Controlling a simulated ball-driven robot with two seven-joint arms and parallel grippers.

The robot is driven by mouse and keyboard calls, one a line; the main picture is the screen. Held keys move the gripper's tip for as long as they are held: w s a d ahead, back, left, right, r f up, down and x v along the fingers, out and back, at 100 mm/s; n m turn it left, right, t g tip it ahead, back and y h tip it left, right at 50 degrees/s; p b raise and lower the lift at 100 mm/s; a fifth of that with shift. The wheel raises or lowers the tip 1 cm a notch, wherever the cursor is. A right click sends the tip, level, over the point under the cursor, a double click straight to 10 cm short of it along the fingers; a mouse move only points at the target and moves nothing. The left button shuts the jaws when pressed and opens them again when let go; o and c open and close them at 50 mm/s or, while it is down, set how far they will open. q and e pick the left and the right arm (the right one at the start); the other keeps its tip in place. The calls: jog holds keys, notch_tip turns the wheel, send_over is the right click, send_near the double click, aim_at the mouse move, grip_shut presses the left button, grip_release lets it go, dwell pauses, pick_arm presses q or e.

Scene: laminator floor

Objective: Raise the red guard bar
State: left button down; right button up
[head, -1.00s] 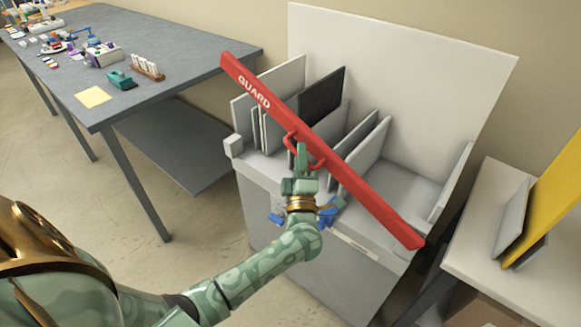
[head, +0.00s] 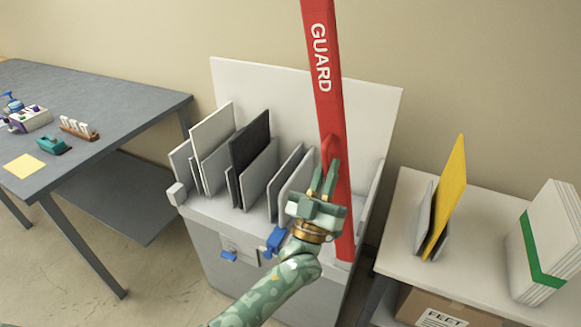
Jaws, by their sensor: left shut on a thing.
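The red guard bar (head: 324,100), lettered GUARD, stands almost upright at the right front of the grey-white machine (head: 215,225). Its lower end is by the machine's front right corner, and its top runs out of the upper edge of the head view. My left gripper (head: 327,176) is shut on the bar's red handle (head: 328,146), which its fingers partly hide. My left arm comes up from the bottom of the view. My right gripper is not in view.
Several white, grey and black panels (head: 249,153) stand in the machine's slots. Blue levers (head: 276,239) are on its front. A grey table (head: 110,105) is at left. A white side table (head: 395,215) at right bears a yellow panel (head: 446,200) and a green-banded stack (head: 548,240).

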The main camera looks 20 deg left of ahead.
pick_arm(q)
jog(key=d+m+g+h, duration=0.2)
jog(key=d+m+h, duration=0.6)
jog(key=d, duration=0.1)
jog(key=shift+s+d, duration=0.35)
jog(key=shift+s, duration=0.1)
jog(key=shift+m, duration=0.3)
jog(key=c, duration=1.5)
grip_release()
jog(key=shift+d, duration=0.1)
jog(key=shift+o, duration=0.2)
jog(key=b+v, duration=0.2)
jog(key=v, duration=1.4)
jog(key=shift+s, duration=0.15)
